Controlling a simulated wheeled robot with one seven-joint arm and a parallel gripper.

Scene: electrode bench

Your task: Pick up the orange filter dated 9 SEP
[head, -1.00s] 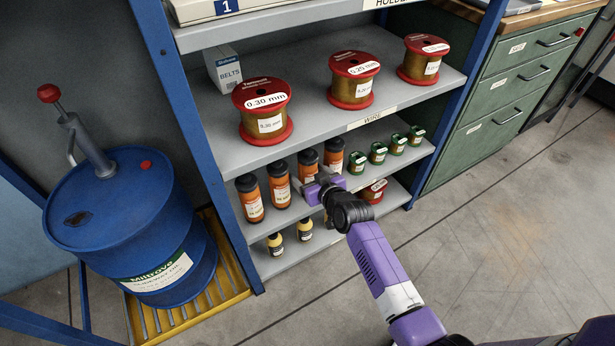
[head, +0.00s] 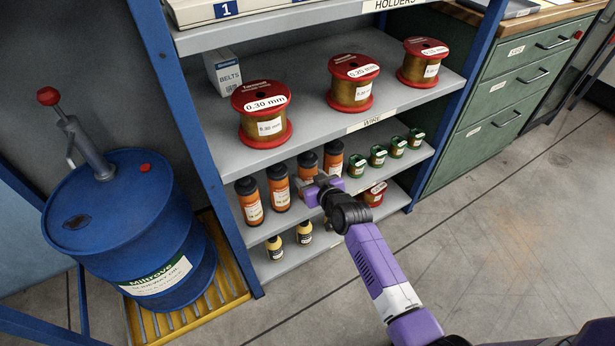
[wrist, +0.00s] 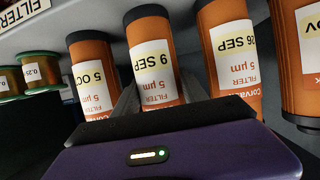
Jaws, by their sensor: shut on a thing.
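The orange filter dated 9 SEP (wrist: 152,65) has a dark end cap and a white label with a yellow date patch. It appears upside down in the wrist view. My gripper (wrist: 155,98) is shut on it, with a finger on each side of its body. In the head view the filter (head: 307,163) stands in the row on the lower shelf, partly hidden behind my gripper (head: 307,187). It looks level with its neighbours; I cannot tell any gap beneath it.
Filters dated 5 OCT (wrist: 92,80) and 26 SEP (wrist: 230,55) stand close on either side. Another filter (wrist: 300,45) is beyond. Small green spools (head: 377,156) stand along the same shelf. The wire shelf (head: 310,130) is above. Yellow-labelled bottles (head: 274,247) are below.

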